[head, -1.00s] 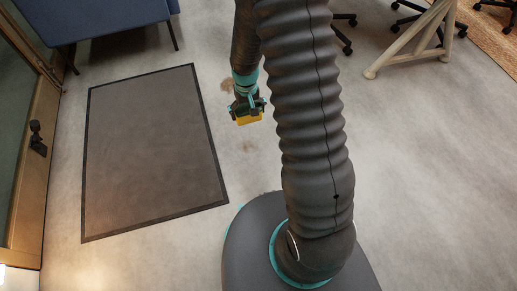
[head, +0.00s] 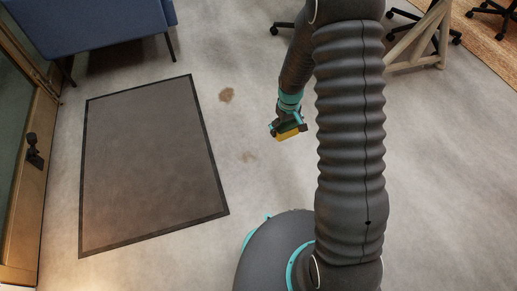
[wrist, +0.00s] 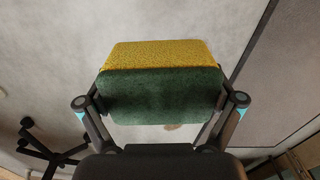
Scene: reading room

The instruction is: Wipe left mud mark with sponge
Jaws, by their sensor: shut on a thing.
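The sponge (head: 287,136) is yellow with a dark green face, which fills the middle of the wrist view (wrist: 160,95). My gripper (head: 289,127) is shut on it and holds it over the floor, right of both marks in the head view. A darker brown mud mark (head: 226,95) lies on the grey floor, right of the mat's upper right corner. A fainter mark (head: 249,157) lies nearer my base, left of and below the sponge in the picture. A brownish patch (wrist: 173,126) shows just below the sponge in the wrist view; I cannot tell which mark it is.
A dark framed floor mat (head: 150,165) lies left of the marks. A blue sofa (head: 85,22) stands at the upper left, beside a wooden door (head: 25,180). Chair bases and a wooden trestle (head: 425,40) are at the upper right. Floor around the marks is clear.

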